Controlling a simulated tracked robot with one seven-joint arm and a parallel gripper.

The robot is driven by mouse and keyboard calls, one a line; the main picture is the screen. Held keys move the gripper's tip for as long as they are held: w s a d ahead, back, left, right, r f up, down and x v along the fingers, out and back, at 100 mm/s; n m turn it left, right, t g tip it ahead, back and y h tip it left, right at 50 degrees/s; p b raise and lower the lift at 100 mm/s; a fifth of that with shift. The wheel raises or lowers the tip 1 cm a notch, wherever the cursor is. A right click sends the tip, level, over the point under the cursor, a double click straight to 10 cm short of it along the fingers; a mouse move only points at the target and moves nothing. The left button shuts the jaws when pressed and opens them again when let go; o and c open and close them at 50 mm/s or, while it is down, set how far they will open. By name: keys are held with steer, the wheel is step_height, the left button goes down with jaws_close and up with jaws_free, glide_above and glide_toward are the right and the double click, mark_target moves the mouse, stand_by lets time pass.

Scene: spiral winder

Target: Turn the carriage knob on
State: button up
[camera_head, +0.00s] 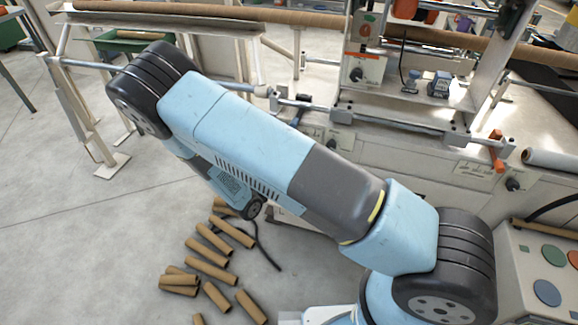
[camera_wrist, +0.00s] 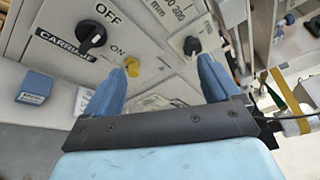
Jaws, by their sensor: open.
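In the wrist view, the carriage knob (camera_wrist: 91,37) is a black rotary knob on a pale panel, beside the "CARRIAGE" label (camera_wrist: 62,43). "OFF" is printed above it and "ON" to its lower right. Its exact pointer direction is hard to tell. My gripper (camera_wrist: 162,66) has two blue fingers spread apart with nothing between them. The left finger (camera_wrist: 106,95) is below and right of the knob, seemingly apart from it. My gripper is not distinguishable in the head view, where my arm covers part of the machine.
A blue block (camera_wrist: 34,88) sits at left. In the head view, several cardboard tubes (camera_head: 210,268) lie on the floor, and a button console (camera_head: 520,250) stands right.

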steer(key=s+a+f+n+t+y, duration=0.2)
steer(key=a+f+n+t+y, duration=0.25)
steer(key=f+n, duration=0.55)
steer(key=x, duration=1.3)
steer(key=shift+w+f+y, duration=0.25)
steer(key=shift+w+y, duration=0.1)
steer(key=shift+w, duration=0.1)
steer(key=c, duration=1.1)
